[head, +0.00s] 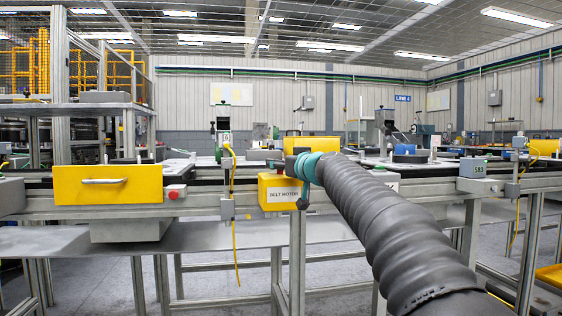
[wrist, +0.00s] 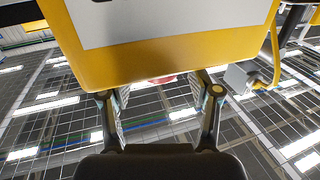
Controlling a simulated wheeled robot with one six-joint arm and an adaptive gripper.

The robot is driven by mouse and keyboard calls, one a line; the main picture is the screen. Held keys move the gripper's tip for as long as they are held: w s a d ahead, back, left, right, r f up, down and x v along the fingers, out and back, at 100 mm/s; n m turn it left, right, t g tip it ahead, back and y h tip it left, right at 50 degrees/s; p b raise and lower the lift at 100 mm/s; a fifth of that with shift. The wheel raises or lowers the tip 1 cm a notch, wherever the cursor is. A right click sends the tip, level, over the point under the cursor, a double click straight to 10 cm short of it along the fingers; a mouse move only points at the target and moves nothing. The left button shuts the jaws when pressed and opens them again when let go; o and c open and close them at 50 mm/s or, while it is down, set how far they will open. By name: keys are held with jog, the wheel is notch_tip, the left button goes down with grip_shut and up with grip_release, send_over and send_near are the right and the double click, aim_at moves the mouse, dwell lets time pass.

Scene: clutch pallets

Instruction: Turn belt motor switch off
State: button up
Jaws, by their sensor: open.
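The yellow switch box (head: 276,193), labelled BELT MOTORS, is mounted on the conveyor frame near the middle of the head view. In the wrist view the box (wrist: 90,65) and its white label fill the top. A small red part (wrist: 163,79), perhaps the switch, shows at the box's edge between my fingers; most of it is hidden. My gripper (wrist: 158,92) is open, its two fingers apart on either side of that red part. I cannot tell whether they touch the box. In the head view my arm largely hides the gripper.
A yellow drawer-like box (head: 108,184) with a handle is at the left, with a red button (head: 175,192) beside it. A grey box (head: 473,169) sits on the rail at the right. The conveyor rail runs across behind the switch box.

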jog(key=shift+w+a, duration=0.1)
jog(key=shift+w, duration=0.1)
jog(key=c, duration=1.1)
